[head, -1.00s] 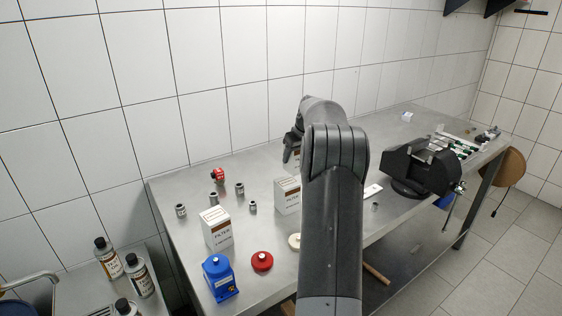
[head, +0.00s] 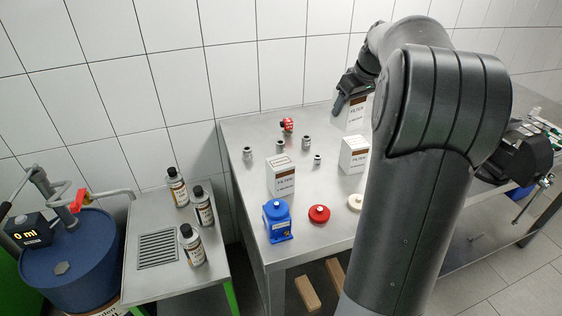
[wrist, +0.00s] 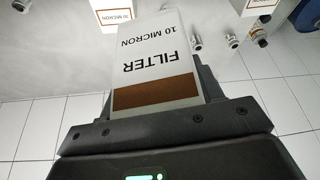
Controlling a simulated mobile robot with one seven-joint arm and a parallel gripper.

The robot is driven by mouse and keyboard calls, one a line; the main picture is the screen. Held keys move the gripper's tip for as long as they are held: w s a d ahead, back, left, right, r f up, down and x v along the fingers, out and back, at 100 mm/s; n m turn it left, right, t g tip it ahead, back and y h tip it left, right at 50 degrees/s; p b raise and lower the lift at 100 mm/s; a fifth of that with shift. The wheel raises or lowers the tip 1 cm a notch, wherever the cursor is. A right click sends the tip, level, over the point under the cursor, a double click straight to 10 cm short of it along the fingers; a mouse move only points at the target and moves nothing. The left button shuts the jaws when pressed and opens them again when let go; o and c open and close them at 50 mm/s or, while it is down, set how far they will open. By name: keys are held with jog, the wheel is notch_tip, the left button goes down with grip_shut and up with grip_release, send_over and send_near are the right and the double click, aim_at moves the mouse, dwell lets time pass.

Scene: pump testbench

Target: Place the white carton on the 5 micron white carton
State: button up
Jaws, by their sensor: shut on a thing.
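My gripper (head: 341,104) is shut on a white carton (head: 353,116) with a brown band. In the wrist view the held carton (wrist: 155,60) reads FILTER, 10 MICRON, between the fingers (wrist: 157,92). In the head view it is behind the middle carton; its height above the table is unclear. Two similar cartons stand upright on the table: the middle carton (head: 353,157) and the left carton (head: 281,177). Their micron numbers are too small in the head view. In the wrist view a carton at the top left (wrist: 116,15) reads 10 MICRON.
Several small metal fittings (head: 306,143) and a red part (head: 288,125) stand left of the held carton. A blue unit (head: 277,222), a red disc (head: 319,214) and a cream disc (head: 355,202) are at the table's front. My arm hides much of the table's right side.

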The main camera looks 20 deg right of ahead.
jog(key=s+a+r+n, duration=0.2)
jog(key=s+a+r, duration=0.1)
jog(key=s+a, duration=0.55)
send_over(280, 162)
notch_tip(280, 162, down, 7)
jog(key=shift+y, duration=0.4)
jog(key=shift+f, duration=2.05)
jog(key=shift+f, duration=0.1)
jog(key=o, duration=1.1)
